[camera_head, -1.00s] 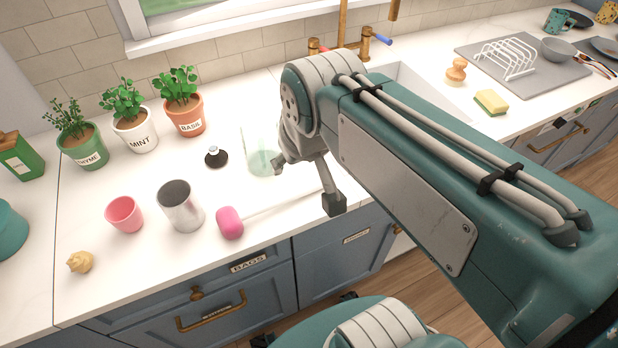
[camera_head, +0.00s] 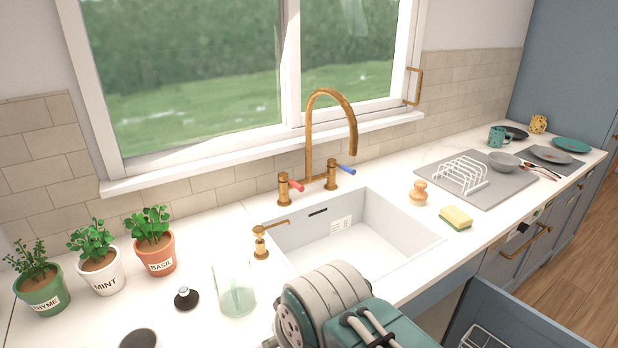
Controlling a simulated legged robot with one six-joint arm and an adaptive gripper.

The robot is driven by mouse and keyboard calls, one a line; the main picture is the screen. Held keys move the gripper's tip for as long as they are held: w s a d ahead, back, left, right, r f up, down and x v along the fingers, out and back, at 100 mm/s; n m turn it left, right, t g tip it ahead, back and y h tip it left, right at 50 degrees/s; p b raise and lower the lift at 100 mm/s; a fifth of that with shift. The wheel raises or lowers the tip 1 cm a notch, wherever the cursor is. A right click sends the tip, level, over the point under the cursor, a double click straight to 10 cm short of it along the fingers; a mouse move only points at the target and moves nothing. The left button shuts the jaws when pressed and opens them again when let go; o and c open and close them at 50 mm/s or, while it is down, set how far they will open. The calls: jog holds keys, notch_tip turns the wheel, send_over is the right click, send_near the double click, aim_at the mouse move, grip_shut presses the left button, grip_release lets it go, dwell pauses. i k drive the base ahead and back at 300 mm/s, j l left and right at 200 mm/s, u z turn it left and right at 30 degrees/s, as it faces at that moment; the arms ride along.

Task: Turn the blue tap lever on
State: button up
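The blue tap lever (camera_head: 346,169) sits on the right brass valve of the tap, behind the sink, and points right and slightly down. The red tap lever (camera_head: 296,186) is on the left valve. The brass tap spout (camera_head: 331,101) arches up between them and hangs over the sink. My arm shows at the bottom middle, in front of the sink. My gripper is out of view, so I cannot see its fingers or whether it holds anything.
The white sink (camera_head: 396,222) is empty. A brass soap dispenser (camera_head: 261,243) stands at its left corner, with a glass jar (camera_head: 236,292) nearby. An open drawer (camera_head: 515,318) juts out at the lower right.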

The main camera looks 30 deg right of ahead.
aim_at(331, 161)
jog(key=l+z, duration=0.35)
jog(key=l, duration=1.35)
jog(key=i, duration=0.05)
